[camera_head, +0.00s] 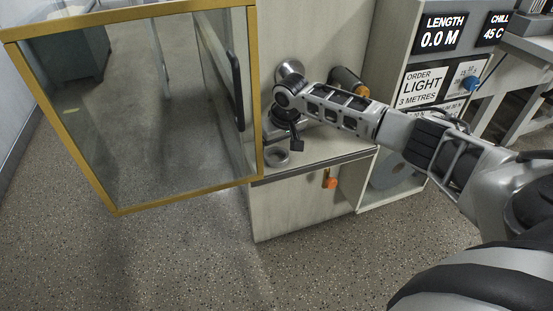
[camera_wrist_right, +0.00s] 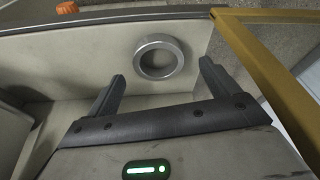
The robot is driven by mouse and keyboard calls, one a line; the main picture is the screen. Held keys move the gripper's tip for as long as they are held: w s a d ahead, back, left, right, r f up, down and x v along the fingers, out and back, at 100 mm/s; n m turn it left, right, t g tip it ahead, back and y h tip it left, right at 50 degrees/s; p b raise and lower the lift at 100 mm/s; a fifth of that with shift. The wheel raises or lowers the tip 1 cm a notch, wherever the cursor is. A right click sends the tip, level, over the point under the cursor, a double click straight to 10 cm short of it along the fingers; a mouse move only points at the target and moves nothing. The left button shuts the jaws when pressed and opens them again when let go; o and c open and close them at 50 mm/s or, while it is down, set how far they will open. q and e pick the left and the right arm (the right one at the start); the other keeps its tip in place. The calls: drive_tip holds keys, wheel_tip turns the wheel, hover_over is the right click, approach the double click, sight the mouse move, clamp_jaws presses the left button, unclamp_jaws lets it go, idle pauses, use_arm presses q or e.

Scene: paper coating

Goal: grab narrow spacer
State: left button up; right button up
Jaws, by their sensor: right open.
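A grey metal ring, which looks like the narrow spacer (camera_head: 277,157), lies flat near the left end of the light counter top (camera_head: 325,148). It also shows in the right wrist view (camera_wrist_right: 173,69), ahead of the fingers and roughly between their tips. My right gripper (camera_head: 287,143) hangs over the counter just behind the ring. In the right wrist view my right gripper (camera_wrist_right: 162,73) is open, with nothing between its fingers. I cannot tell whether the fingers touch the counter. My left gripper is out of view.
A yellow-framed glass door (camera_head: 260,95) stands open close left of the counter and gripper. Behind the arm are a round metal end (camera_head: 290,70) and a dark orange-ended cylinder (camera_head: 348,80). An orange handle (camera_head: 330,183) is on the cabinet front. A panel (camera_head: 424,85) reads LIGHT, 3 METRES.

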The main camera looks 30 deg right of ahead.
drive_tip(key=shift+x, duration=1.2)
drive_tip(key=shift+s, duration=0.2)
drive_tip(key=shift+d, duration=0.1)
drive_tip(key=c, duration=1.1)
drive_tip(key=shift+o, duration=0.2)
